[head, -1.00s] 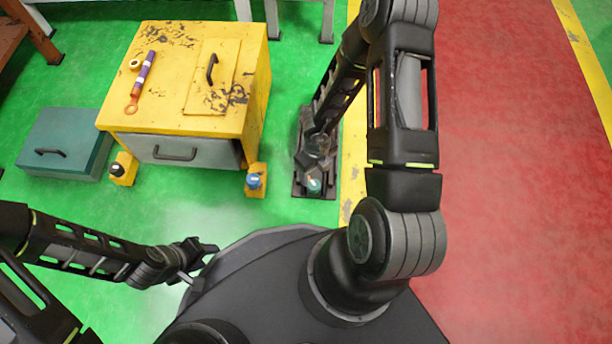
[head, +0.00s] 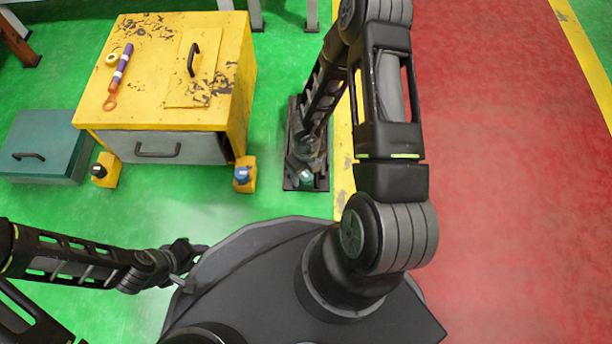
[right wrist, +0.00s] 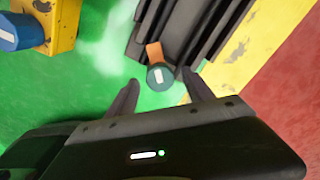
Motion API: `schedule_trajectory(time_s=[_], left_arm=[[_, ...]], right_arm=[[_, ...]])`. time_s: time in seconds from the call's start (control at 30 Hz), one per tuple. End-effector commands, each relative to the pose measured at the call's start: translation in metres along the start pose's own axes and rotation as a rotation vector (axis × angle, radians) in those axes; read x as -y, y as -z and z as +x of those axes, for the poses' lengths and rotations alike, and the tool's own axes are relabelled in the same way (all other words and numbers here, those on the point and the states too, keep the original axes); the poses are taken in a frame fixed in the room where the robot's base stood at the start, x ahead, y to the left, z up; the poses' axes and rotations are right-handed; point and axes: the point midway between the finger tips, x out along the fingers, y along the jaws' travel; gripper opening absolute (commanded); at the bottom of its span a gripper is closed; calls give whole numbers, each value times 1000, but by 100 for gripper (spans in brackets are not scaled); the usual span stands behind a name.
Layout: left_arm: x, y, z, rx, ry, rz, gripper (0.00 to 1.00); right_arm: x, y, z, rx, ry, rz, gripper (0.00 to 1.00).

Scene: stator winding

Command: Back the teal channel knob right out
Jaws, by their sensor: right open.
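The teal knob (head: 306,178) sits at the front end of a dark ribbed channel block (head: 291,184) on the floor. In the right wrist view the knob (right wrist: 160,78) has a white mark on its face and an orange piece (right wrist: 154,52) beside it. My right gripper (head: 305,165) is over the block's front end. In the right wrist view my right gripper (right wrist: 160,84) is open, with one finger to each side of the knob; contact is not visible. My left gripper (head: 190,258) is at the lower left, away from the block; its jaw opening is unclear.
A worn yellow cabinet (head: 150,105) with a grey drawer stands left of the block. A blue knob (head: 242,175) and a black knob (head: 99,170) sit on yellow mounts before it. A teal case (head: 45,135) lies farther left. Green floor is clear in front.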

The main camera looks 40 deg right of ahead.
Motion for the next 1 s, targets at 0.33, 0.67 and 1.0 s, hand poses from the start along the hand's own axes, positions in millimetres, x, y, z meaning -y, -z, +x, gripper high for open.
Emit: schedule_trajectory(time_s=[0.33,0.67,1.0], left_arm=[[1,1,3,-1,-1,-1,41],[1,0,3,0,-1,-1,41],[1,0,3,0,-1,-1,41]], right_arm=[[0,0,6,0,0,0,61],[0,0,6,0,0,-1,34],[0,0,6,0,0,-1,7]])
